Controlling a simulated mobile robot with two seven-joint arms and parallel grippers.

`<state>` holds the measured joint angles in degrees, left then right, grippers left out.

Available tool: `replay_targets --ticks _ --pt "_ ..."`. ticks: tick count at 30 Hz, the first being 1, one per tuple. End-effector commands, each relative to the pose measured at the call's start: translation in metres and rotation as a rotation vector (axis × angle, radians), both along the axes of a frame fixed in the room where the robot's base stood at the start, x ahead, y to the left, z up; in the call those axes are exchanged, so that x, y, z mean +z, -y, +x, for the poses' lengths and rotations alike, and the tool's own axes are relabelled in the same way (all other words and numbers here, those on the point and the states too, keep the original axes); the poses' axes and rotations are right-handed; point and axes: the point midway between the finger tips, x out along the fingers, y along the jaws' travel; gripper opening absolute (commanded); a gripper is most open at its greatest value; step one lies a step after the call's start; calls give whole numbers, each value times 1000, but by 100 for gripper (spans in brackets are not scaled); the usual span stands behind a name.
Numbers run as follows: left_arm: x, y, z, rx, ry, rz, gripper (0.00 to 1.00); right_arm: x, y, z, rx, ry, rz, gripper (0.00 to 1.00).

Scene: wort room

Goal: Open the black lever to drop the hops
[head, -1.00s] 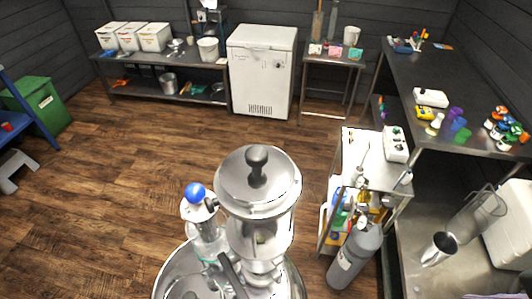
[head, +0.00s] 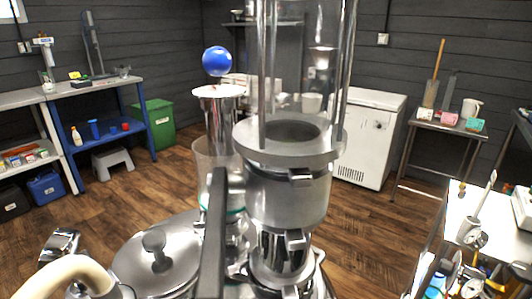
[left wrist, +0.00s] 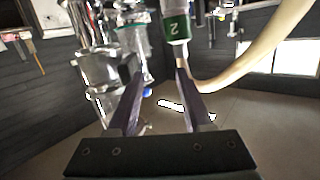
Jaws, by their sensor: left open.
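The black lever (head: 213,235) stands out as a long dark bar, roughly upright in the head view, in front of the steel hop vessel (head: 285,190). The vessel has a clear upper section with metal rods and clamps below. My left gripper (left wrist: 160,74) shows in the left wrist view with two dark fingers apart. I see nothing held between them. Steel pipework (left wrist: 95,65) is beyond and left of the fingers. Neither gripper shows in the head view, so the left gripper's distance to the lever is unclear.
A lidded steel tank (head: 160,262) and a beige hose (head: 70,275) lie lower left. A green-labelled part (left wrist: 175,27) is close beyond the fingers. A white cart (head: 455,228) stands at right.

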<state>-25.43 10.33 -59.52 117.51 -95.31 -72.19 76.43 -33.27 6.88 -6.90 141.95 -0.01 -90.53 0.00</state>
Motion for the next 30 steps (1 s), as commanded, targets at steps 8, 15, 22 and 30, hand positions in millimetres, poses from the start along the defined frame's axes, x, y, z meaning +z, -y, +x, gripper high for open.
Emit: replay_targets --ticks 8,15,22,30 --pt "-14 35 -11 -113 171 -52 50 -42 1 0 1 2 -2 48" --pt "-5 32 20 -117 179 -51 50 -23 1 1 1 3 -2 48" --pt "-6 27 63 -116 177 -53 50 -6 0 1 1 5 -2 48" --pt "-10 24 85 -117 174 -54 50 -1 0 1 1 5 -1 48"
